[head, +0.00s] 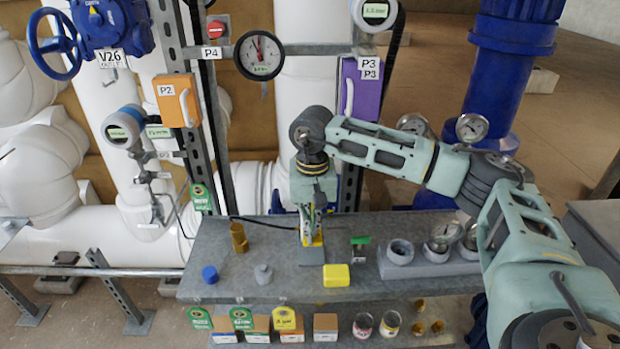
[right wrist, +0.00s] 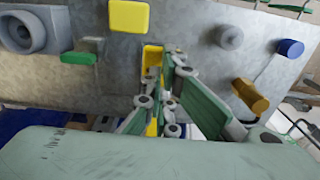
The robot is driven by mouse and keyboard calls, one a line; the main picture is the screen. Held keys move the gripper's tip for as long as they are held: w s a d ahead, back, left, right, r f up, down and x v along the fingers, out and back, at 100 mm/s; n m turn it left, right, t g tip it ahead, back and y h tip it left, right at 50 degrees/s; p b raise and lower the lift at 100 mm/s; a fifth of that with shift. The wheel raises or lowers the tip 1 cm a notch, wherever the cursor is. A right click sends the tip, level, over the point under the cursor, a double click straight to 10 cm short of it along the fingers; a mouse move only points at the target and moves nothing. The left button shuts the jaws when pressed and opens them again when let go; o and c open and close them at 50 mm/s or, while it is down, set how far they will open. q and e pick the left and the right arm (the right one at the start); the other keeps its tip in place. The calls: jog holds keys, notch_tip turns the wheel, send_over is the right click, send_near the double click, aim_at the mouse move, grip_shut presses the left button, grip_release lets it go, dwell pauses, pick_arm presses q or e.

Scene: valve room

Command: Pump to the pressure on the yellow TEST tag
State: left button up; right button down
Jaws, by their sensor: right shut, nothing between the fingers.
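A yellow tag (head: 285,318) hangs at the bench's front edge between lower-shelf boxes; its print is too small to read. A round white-faced gauge (head: 258,55) is on the rail, its needle pointing about straight up. My right gripper (head: 311,232) points down over the bench, shut and empty. It is right above a grey block with a yellow part (head: 313,254), which may be the pump; the gripper hides much of it. In the right wrist view the yellow part (right wrist: 152,56) is just beyond the fingertips (right wrist: 163,98); contact cannot be told. My left gripper is out of view.
On the grey bench (head: 215,255) stand a yellow block (head: 337,276), a green-topped piece (head: 360,242), a blue cap (head: 210,274), a grey knob (head: 263,274), a brass fitting (head: 239,238) and a gauge holder (head: 430,262). Pipes and a blue valve wheel (head: 54,44) stand behind.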

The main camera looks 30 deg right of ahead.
jog(key=shift+f, duration=0.6)
jog(key=shift+r+p, duration=1.45)
jog(key=shift+r, duration=1.15)
jog(key=shift+f, duration=0.1)
jog(key=shift+f+b, duration=2.05)
jog(key=shift+f, duration=0.45)
jog(key=shift+r+p, duration=1.55)
jog(key=shift+r, duration=1)
